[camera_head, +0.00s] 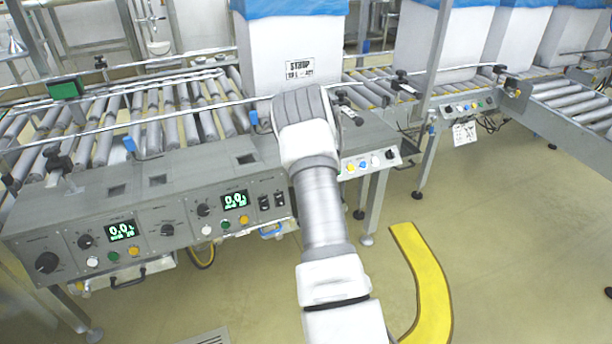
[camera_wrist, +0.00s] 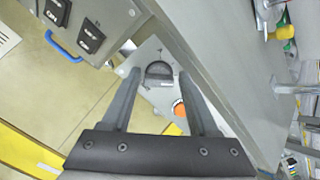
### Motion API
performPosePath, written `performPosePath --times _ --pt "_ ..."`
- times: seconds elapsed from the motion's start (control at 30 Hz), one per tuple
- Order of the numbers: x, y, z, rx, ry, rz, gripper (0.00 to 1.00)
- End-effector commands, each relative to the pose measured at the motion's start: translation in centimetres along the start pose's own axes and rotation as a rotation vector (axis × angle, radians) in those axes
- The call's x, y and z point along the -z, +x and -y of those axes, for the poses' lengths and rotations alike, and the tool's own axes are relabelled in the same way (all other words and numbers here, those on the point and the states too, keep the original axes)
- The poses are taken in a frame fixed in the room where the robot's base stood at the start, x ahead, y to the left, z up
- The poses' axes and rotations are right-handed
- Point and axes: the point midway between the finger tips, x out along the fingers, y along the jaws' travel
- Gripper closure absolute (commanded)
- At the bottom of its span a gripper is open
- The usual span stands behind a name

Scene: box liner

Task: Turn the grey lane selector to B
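In the wrist view a round dark grey knob (camera_wrist: 159,71) with a raised bar sits on a light grey panel, with small marks around it that I cannot read. It looks like the lane selector. My gripper (camera_wrist: 160,76) is open, its two dark fingers on either side of the knob in the picture. Nothing is held, and I cannot tell whether the fingers touch the knob. In the head view my arm covers the gripper and this part of the panel, so I cannot make out the selector there.
An orange button (camera_wrist: 179,108) lies just below the knob. Two black rocker switches (camera_wrist: 91,37) and a blue handle (camera_wrist: 63,47) are at upper left. In the head view, the console (camera_head: 150,205) with displays runs left, and a white box (camera_head: 290,60) stands on the roller conveyor behind.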

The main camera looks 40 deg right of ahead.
Motion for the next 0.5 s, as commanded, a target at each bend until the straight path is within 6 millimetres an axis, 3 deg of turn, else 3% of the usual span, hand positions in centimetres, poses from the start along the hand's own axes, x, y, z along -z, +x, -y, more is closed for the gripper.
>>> performPosePath --times 0.3,0.5 --pt "0.1 -0.2 0.0 -0.001 -0.001 -0.001 0.4" --pt "0.0 -2.5 0.1 0.001 0.0 -0.001 0.4"
